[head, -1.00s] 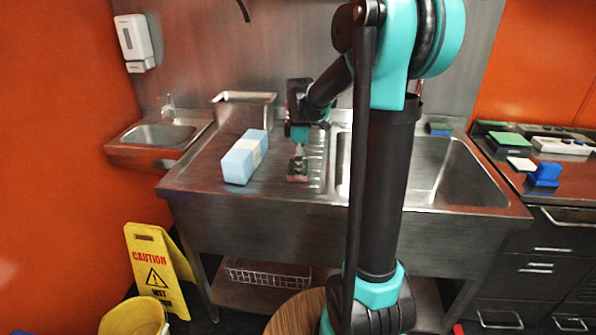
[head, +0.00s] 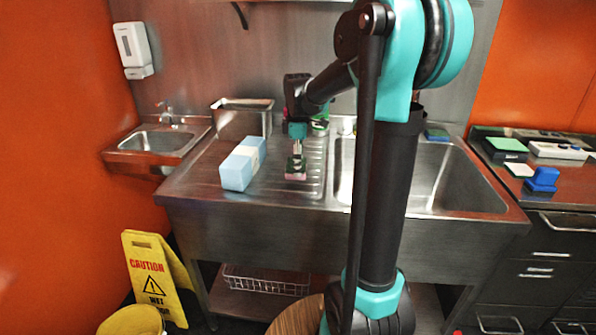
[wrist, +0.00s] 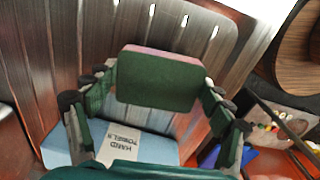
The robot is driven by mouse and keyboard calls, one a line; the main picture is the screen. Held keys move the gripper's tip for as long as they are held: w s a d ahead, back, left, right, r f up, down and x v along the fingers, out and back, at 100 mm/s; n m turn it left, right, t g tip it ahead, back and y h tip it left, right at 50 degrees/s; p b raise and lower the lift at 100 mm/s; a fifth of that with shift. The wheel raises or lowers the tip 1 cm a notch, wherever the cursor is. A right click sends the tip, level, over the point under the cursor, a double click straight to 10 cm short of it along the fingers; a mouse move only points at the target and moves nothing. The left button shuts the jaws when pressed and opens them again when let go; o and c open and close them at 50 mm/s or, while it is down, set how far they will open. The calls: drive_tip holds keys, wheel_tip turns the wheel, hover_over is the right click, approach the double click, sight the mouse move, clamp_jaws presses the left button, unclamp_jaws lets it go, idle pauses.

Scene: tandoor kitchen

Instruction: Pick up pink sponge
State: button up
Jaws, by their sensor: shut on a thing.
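The pink sponge (wrist: 158,80) has a dark green scouring face, which fills the middle of the wrist view, with a thin pink edge along its top. My gripper (wrist: 157,88) is shut on it, with a finger at each short side. In the head view the sponge (head: 295,176) shows its pink lower edge beneath my gripper (head: 297,162), over the ribbed steel drainboard. In the wrist view the drainboard's ribs show behind the sponge. I cannot tell the exact gap between sponge and drainboard.
A blue pack of hand towels (head: 241,163) lies just left of my gripper. A steel container (head: 243,120) stands behind it. The sink basin (head: 440,180) is to the right, with another sponge (head: 437,134) at its back rim. My arm crosses the front.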

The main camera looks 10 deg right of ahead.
wheel_tip(320, 180, up, 17)
drive_tip(key=shift+f, duration=0.15)
